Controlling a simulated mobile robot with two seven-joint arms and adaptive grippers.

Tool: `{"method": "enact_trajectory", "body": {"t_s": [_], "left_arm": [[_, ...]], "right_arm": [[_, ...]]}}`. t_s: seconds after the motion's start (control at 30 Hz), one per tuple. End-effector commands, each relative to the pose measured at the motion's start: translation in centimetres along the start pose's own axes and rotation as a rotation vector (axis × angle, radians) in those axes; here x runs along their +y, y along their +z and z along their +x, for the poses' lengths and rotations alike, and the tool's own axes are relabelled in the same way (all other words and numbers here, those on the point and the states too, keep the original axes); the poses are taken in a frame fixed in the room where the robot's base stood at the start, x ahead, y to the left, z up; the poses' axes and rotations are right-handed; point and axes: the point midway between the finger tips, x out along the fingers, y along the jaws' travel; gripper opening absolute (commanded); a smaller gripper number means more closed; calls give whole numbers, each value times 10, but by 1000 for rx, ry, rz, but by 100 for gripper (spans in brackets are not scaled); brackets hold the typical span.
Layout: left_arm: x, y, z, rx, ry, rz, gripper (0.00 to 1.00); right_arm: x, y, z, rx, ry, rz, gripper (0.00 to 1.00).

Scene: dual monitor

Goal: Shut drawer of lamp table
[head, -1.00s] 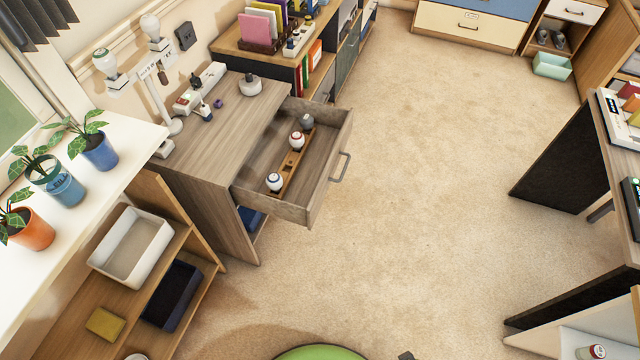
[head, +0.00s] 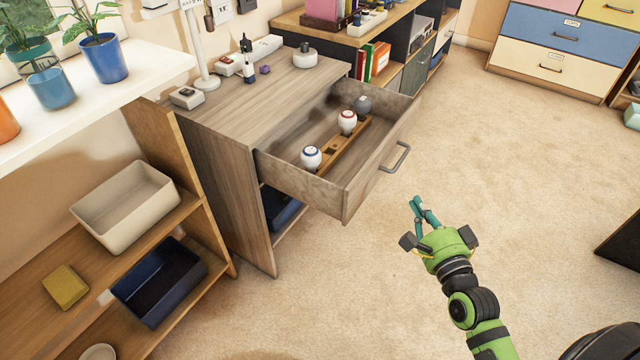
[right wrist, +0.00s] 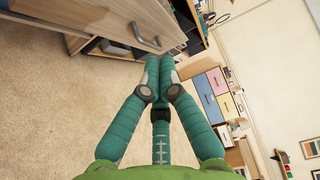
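The lamp table (head: 235,117) is a grey-brown wooden cabinet against the wall. Its top drawer (head: 350,195) is pulled far out, with a grey bar handle (head: 396,158) on its front. The drawer front and handle (right wrist: 143,36) also show at the top of the right wrist view. My right gripper (head: 422,208), green with teal fingers, is in front of the drawer, nearer the camera and apart from the handle. Its fingertips (right wrist: 160,62) come together in the right wrist view, with nothing seen between them. My left gripper is not in view.
In the drawer, a wooden holder (head: 340,148) carries two white round items and a grey one. Open shelves with a beige bin (head: 125,205) and a dark blue bin (head: 160,283) stand left. The carpet (head: 520,150) in front of the drawer is largely clear.

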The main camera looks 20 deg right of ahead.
Motion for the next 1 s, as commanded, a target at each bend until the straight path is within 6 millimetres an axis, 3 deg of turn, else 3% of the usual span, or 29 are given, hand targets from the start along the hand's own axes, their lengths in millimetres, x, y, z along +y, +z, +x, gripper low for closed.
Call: {"method": "enact_trajectory", "body": {"t_s": [0.17, 0.6, 0.8, 1.0], "left_arm": [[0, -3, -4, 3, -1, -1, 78], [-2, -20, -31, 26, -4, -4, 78], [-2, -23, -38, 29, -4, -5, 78], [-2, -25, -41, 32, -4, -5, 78]], "right_arm": [[-4, 0, 18, 0, -10, 5, 0], [-3, 3, 105, -1, -7, 5, 0], [-3, 22, 122, 0, -5, 3, 0], [-3, 28, 128, -1, -4, 1, 0]]}}
